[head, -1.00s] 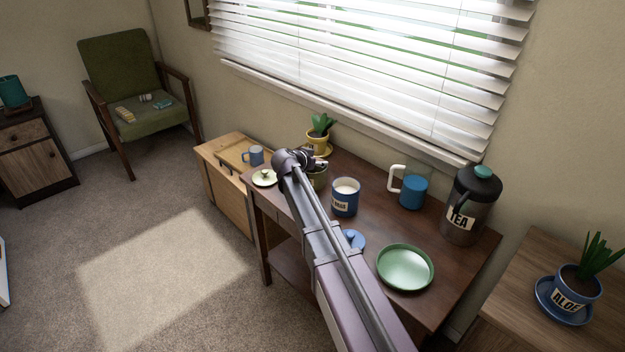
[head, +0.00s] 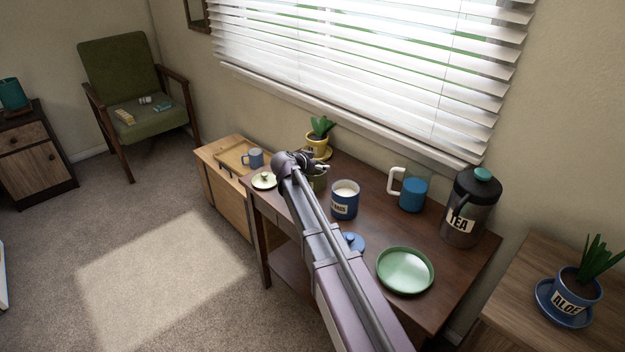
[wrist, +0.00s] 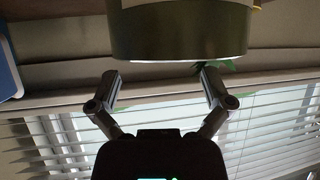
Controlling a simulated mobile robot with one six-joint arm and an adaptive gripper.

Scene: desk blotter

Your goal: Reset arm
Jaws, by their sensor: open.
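My gripper (head: 318,165) is at the far left part of the dark wooden desk (head: 450,268), beside an olive green canister (head: 319,182) that my wrist partly hides. In the wrist view my gripper (wrist: 160,76) has its two fingers spread wide with nothing between them. The olive canister (wrist: 185,35) fills the top of that view, just beyond the fingertips and apart from them as far as I can tell. My arm stretches over the desk from the bottom of the head view.
On the desk are a blue labelled canister (head: 345,204), a blue lid (head: 352,241), a pale lid (head: 264,180), a green plate (head: 405,270), a blue mug (head: 412,196) and a tea jar (head: 470,208). A yellow-potted plant (head: 319,140) stands behind my gripper.

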